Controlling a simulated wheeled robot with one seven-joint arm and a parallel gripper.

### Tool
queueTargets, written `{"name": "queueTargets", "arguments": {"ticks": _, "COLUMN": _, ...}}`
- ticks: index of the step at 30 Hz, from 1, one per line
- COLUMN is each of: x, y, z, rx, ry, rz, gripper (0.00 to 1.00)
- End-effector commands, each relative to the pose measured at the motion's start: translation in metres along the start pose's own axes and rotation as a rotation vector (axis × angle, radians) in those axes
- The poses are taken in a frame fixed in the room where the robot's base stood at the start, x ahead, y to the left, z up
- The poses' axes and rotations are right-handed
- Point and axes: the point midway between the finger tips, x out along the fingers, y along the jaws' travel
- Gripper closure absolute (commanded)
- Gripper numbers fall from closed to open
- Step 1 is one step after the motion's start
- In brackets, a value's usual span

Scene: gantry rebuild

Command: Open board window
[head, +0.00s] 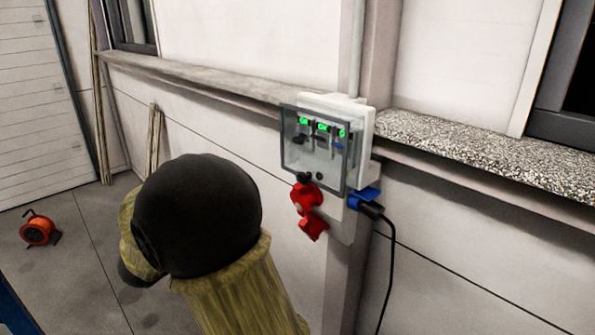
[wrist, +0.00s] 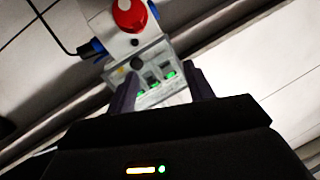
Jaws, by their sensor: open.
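The board (head: 361,118) is a pale box on the wall post in the head view. Its window (head: 315,165) is a clear, grey-framed pane in front of the breakers, which show green lights. The pane seems to stand slightly off the box, but I cannot tell whether it is ajar. In the wrist view the board (wrist: 117,46) appears rotated, its green-lit breakers between my fingers. My gripper (wrist: 163,76) is open and empty, pointing at the window area; contact cannot be told. The head view does not show my fingers clearly.
A red fitting (head: 307,197) sits below the window; a red round part (wrist: 130,14) shows in the wrist view. A blue plug (head: 365,199) with a hanging black cable (head: 390,265) is at the board's lower right. A ledge (head: 455,150) runs along the wall. An orange reel (head: 38,230) stands on the floor.

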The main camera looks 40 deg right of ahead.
Motion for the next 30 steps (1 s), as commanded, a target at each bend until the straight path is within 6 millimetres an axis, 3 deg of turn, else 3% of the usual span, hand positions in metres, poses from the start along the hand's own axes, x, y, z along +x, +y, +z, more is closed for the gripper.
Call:
{"name": "queueTargets", "arguments": {"ticks": 1, "x": -0.004, "y": 0.007, "z": -0.011, "rx": -0.008, "ry": 0.033, "rz": 0.068, "gripper": 0.48}}
{"name": "queueTargets", "arguments": {"ticks": 6, "x": -0.014, "y": 0.026, "z": -0.025, "rx": -0.031, "ry": 0.098, "rz": 0.215, "gripper": 0.48}}
{"name": "queueTargets", "arguments": {"ticks": 18, "x": -0.013, "y": 0.029, "z": -0.026, "rx": -0.033, "ry": 0.104, "rz": 0.229, "gripper": 0.48}}
{"name": "queueTargets", "arguments": {"ticks": 23, "x": -0.001, "y": 0.031, "z": -0.029, "rx": -0.035, "ry": 0.105, "rz": 0.23, "gripper": 0.48}}
{"name": "queueTargets", "arguments": {"ticks": 30, "x": 0.037, "y": 0.04, "z": -0.034, "rx": -0.035, "ry": 0.105, "rz": 0.231, "gripper": 0.48}}
